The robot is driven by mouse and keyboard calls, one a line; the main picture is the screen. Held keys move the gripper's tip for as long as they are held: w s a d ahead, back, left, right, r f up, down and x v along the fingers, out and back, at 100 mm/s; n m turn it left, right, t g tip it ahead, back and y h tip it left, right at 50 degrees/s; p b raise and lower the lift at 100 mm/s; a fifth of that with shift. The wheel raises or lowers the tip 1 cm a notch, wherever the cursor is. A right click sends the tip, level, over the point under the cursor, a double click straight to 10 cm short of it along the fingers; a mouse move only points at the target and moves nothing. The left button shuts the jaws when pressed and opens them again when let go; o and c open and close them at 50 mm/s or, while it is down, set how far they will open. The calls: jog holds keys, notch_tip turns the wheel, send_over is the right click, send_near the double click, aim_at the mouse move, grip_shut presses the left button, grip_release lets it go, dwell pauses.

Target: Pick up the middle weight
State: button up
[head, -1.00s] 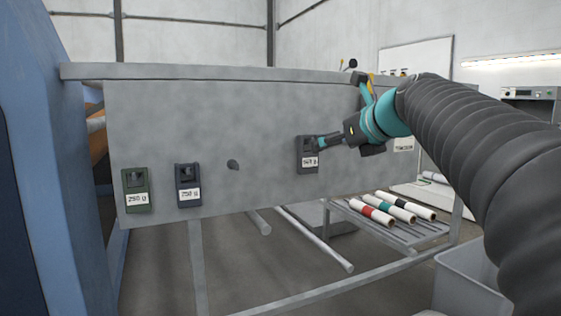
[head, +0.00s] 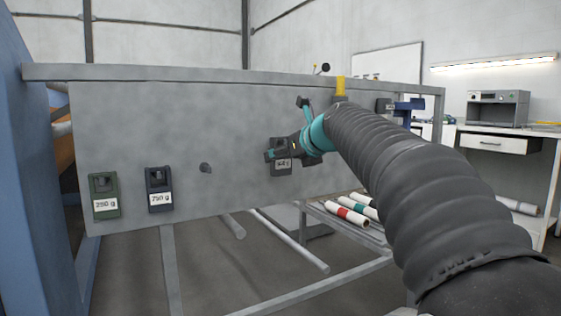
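Weights hang along a grey panel (head: 225,120). A green weight (head: 105,208), labelled 250 g, is at the far left. A dark blue weight (head: 160,178), labelled 750 g, is to its right. After a bare peg (head: 205,168) comes a dark grey weight (head: 281,170), its label too blurred to read. My gripper (head: 270,155) lies across the grey weight's upper part and hides some of it. Its teal fingertip shows at the weight's left edge. Whether the fingers are closed on the weight's handle cannot be made out.
White rolls with coloured bands (head: 347,215) lie on a low rack below the panel. A blue machine frame (head: 35,180) stands left. A workbench (head: 497,142) with a grey instrument (head: 497,108) is at the right. Bars (head: 290,240) run below the panel.

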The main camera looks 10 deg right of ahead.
aim_at(281, 175)
jog(key=x, duration=0.3)
jog(key=shift+w+f, duration=0.1)
grip_shut()
jog(key=shift+r, duration=0.4)
jog(key=shift+r+p, duration=0.45)
jog(key=shift+r, duration=0.1)
jog(key=s+d, duration=0.2)
jog(key=s, duration=0.6)
jog(key=s+d+b, duration=0.1)
jog(key=s+d, duration=0.2)
jog(key=s, duration=0.6)
jog(key=shift+d, duration=0.3)
jog(key=shift+s+f, duration=0.1)
jog(key=shift+f, duration=0.05)
jog(key=c, duration=0.6)
grip_release()
jog(key=shift+c, duration=0.2)
jog(key=c, duration=0.8)
